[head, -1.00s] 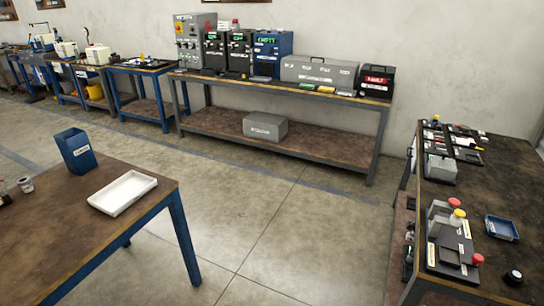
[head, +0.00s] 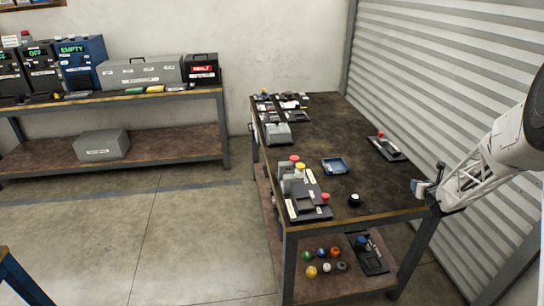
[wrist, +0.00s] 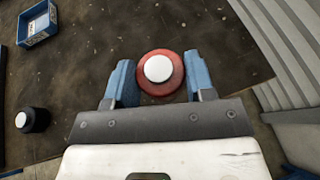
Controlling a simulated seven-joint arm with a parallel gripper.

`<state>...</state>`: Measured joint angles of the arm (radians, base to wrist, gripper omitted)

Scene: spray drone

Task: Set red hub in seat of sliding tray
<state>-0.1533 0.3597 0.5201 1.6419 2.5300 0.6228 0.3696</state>
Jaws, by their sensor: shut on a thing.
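My gripper (wrist: 160,85) is shut on the red hub (wrist: 146,86), a round red piece with a white centre, held between two blue fingers in the wrist view. In the head view my gripper (head: 420,188) is at the right edge of the brown table, and the hub cannot be made out there. A dark fixture (head: 309,208) with a grey block and red and yellow knobs stands at the table's front left. It has a recessed part on its near side. I cannot tell for certain that this is the sliding tray, and its seat is too small to make out.
A blue bin (head: 335,166) and a black round piece with a white top (head: 354,200) lie between the fixture and my gripper. A dark plate with a red knob (head: 381,134) is farther back. Several coloured balls lie on the lower shelf. The table's centre is clear.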

